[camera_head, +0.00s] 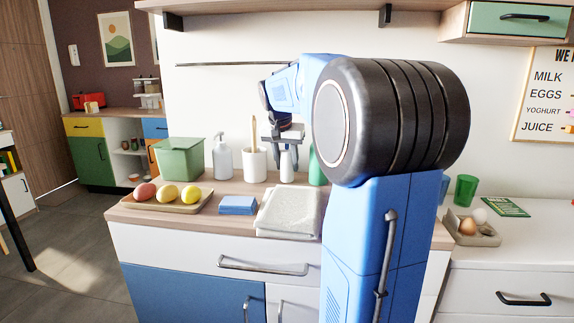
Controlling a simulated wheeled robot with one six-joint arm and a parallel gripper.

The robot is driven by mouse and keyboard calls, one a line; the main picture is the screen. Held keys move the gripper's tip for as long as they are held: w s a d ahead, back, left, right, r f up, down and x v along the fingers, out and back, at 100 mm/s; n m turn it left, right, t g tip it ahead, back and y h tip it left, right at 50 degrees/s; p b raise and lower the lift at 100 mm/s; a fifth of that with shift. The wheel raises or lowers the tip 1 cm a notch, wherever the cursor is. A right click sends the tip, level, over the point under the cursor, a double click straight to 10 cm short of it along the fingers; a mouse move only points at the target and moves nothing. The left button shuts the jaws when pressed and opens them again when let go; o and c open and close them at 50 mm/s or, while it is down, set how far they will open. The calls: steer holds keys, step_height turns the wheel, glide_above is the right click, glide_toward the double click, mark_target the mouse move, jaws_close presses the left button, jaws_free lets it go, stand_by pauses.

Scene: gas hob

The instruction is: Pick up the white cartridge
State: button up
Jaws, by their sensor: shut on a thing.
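The white cartridge (286,168) is a small pale upright body with a narrower top, at the back of the wooden counter. My gripper (286,149) points down over it, with its fingers at the cartridge's top, and is shut on it. I cannot tell from this view whether the cartridge's base touches the counter. My own large blue arm fills the middle right of the view and hides the counter behind it.
A white cup (254,164) with a wooden utensil and a soap dispenser (222,160) stand left of the cartridge. A green object (317,168) is close on its right, partly hidden by my arm. A folded cloth (288,211), blue sponge (238,205) and fruit tray (160,207) lie in front.

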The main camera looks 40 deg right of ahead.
steer(key=shift+s+a+r, duration=0.1)
steer(key=shift+a+r, duration=0.05)
steer(key=shift+r, duration=0.45)
step_height(320, 180, up, 6)
steer(key=s+a, duration=1.3)
steer(key=a, duration=0.1)
steer(key=shift+a+f, duration=0.15)
steer(key=shift+a, duration=0.2)
